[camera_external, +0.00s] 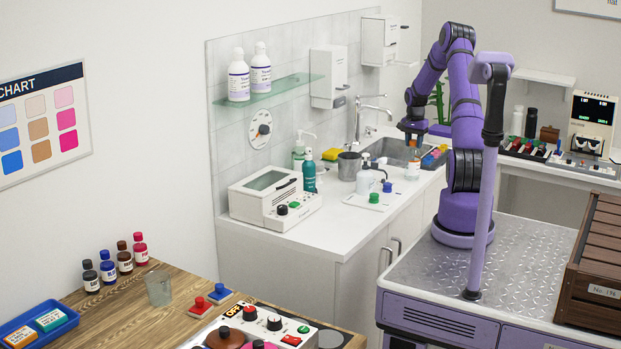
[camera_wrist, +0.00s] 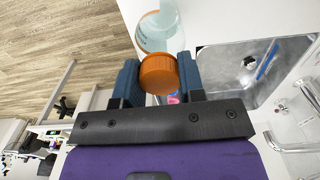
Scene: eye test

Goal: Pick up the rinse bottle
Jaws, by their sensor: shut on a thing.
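The rinse bottle is a clear bottle with a pale label and an orange cap. In the wrist view the bottle (camera_wrist: 160,32) points away from me, its orange cap (camera_wrist: 158,74) between my two blue fingers. My gripper (camera_wrist: 157,82) is shut on the cap. In the external view my gripper (camera_external: 413,142) is above the counter by the sink, with the bottle (camera_external: 413,170) upright below it. My fingers partly hide the cap there. I cannot tell whether the bottle's base touches the counter.
The sink (camera_external: 392,150) is just behind the bottle, with a faucet (camera_external: 372,108). The counter's front edge is close.

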